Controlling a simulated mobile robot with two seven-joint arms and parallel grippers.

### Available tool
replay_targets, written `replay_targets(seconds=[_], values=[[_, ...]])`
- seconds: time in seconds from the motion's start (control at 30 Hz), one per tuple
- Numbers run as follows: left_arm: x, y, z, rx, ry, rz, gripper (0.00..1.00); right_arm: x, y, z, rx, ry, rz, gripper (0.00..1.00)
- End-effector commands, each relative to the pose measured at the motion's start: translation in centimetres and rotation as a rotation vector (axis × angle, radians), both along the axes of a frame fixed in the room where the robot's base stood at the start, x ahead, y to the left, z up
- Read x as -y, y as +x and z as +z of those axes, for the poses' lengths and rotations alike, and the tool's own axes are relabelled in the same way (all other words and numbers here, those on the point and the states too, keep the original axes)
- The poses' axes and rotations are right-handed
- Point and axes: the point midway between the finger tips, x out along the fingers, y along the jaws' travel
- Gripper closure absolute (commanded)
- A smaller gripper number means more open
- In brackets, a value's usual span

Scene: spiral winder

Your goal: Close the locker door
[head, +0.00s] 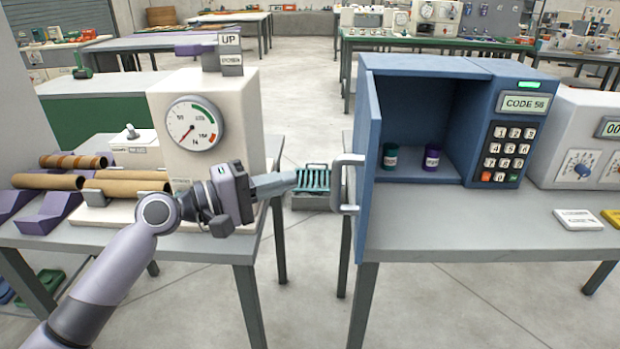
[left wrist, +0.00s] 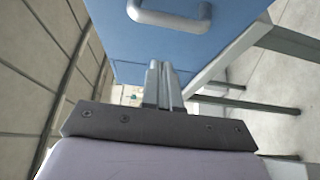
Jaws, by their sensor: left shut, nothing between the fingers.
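The blue locker (head: 425,66) stands on the right-hand table with its door (head: 370,165) swung open at its left side. A pale handle (head: 347,185) sticks out from the door's outer face. My left gripper (head: 292,182) is shut and empty, to the left of the handle and apart from it. In the left wrist view the shut fingers (left wrist: 162,68) point towards the blue door (left wrist: 190,48), with the handle (left wrist: 170,18) beyond the tips. My right gripper is not in view.
A green jar (head: 390,157) and a purple jar (head: 431,158) stand inside the locker. A keypad panel (head: 512,150) is on its right. A cream gauge machine (head: 205,95) stands close behind my left arm. A floor gap separates the tables.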

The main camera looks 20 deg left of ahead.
Motion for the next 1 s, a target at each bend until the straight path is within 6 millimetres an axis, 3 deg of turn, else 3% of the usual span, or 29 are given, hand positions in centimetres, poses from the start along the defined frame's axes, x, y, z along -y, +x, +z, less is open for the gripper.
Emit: replay_targets(seconds=[0.07, 0.33, 1.0], values=[[1.2, 1.1, 0.3, 0.001, -0.002, -0.002, 1.0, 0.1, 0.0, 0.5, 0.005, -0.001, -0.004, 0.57], [4.5, 0.9, 0.1, -0.002, -0.001, -0.002, 1.0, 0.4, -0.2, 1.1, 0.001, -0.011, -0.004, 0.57], [5.3, 1.0, 0.0, -0.001, 0.001, 0.001, 1.0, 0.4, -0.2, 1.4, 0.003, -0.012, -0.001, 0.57]])
